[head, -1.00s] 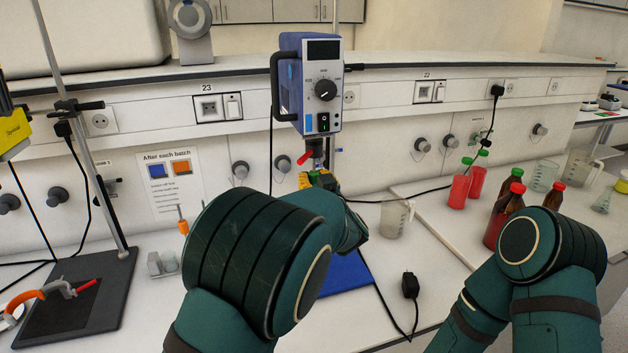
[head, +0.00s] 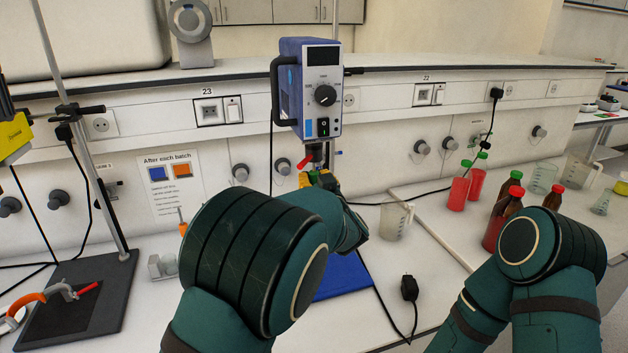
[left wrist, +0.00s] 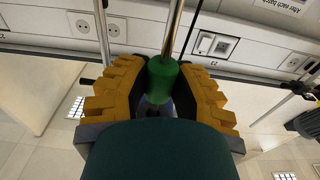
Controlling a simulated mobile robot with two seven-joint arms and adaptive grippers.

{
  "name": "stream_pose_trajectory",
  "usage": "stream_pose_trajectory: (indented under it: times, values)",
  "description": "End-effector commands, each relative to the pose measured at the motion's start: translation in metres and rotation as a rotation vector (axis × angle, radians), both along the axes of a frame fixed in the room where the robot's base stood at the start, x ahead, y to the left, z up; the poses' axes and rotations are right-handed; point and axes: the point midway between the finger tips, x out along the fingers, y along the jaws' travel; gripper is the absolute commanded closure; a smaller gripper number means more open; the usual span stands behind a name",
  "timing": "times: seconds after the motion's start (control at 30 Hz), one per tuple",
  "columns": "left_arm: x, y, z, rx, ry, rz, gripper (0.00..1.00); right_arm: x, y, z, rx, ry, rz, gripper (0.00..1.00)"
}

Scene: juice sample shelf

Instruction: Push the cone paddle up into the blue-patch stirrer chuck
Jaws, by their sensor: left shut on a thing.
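The blue stirrer (head: 292,85) hangs above the bench with a light-blue patch (head: 308,127) on its front. Its dark chuck (head: 318,150) points down, with a red lever (head: 305,157) beside it. My left gripper (head: 323,181) is just below the chuck, its yellow fingers partly hidden by my forearm. In the left wrist view, which is upside down, the ridged yellow fingers (left wrist: 162,95) are shut on the green sleeve (left wrist: 161,80) of the paddle, and a steel shaft (left wrist: 173,30) runs from it. The cone end is hidden. I cannot tell whether the paddle's top is inside the chuck.
A clear beaker (head: 396,219) stands right of my left arm, and red-filled bottles (head: 459,192) stand further right. A blue mat (head: 342,277) lies under the stirrer. A black cable plug (head: 409,288) lies in front.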

Motion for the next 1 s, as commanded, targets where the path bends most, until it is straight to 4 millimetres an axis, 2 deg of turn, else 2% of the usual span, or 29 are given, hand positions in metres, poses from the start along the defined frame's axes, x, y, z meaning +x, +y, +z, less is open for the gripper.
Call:
stream_pose_trajectory:
  times: [0.47,0.5,0.57,0.87,1.0]
  values:
    - [0.0,0.0001,0.0067,0.0,-0.001,0.0,1.0,0.0,0.0,0.0048,0.0,0.0,0.0,0.53]
    - [0.0001,0.0001,0.0067,0.0,-0.001,0.0,0.64,0.0,0.0,0.0048,0.0,0.0,0.0,0.53]
    - [0.0,0.0001,0.0066,0.0,-0.001,0.0,0.44,0.0,0.0,0.0048,0.0,0.0,0.0,0.53]
    - [-0.0004,-0.0001,0.0062,0.0,0.0,0.0,0.44,0.0,0.0001,0.0049,0.0,0.0,0.0,0.53]
    - [-0.0087,-0.0038,0.0059,0.0,0.001,-0.002,0.44,0.0,0.0001,0.005,0.0,0.0,0.0,0.53]
